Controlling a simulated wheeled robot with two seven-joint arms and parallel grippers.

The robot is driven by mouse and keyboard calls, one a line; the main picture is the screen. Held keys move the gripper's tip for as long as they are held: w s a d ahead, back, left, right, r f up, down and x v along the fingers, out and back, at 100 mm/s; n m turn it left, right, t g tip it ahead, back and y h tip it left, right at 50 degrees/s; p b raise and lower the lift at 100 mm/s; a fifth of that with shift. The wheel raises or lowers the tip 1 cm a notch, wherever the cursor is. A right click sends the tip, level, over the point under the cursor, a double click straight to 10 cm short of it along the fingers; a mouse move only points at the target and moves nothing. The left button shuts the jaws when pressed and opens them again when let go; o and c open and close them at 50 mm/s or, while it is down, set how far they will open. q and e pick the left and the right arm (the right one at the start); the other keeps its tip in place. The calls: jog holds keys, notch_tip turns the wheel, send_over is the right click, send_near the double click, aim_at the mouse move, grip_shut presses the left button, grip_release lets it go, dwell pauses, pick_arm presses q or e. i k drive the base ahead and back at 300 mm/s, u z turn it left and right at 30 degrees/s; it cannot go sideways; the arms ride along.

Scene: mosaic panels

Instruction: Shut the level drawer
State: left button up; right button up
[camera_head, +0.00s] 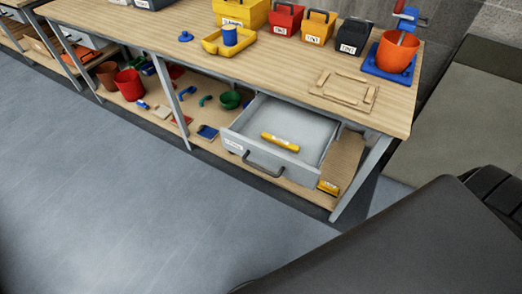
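The grey drawer (232,146) is pulled open under the right part of the wooden workbench (290,70). It has a dark bar handle (262,162) and a small white label on its front. A yellow cylindrical object (280,142) with a label lies inside it, and the rest of the visible drawer floor looks bare. Neither of my grippers is visible. A large dark shape at the lower right seems to be part of my own body, and nothing of mine is seen touching the drawer.
A lower shelf holds a red pot (129,84), a green bowl (230,100) and several small parts. The benchtop carries labelled bins, a yellow tray (212,46) and an orange bucket (397,52). A bench leg (361,180) stands right of the drawer. The grey floor in front is clear.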

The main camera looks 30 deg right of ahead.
aim_at(314, 132)
jog(key=z, duration=1.65)
jog(key=k, duration=0.85)
jog(key=u, duration=0.9)
jog(key=i, duration=0.5)
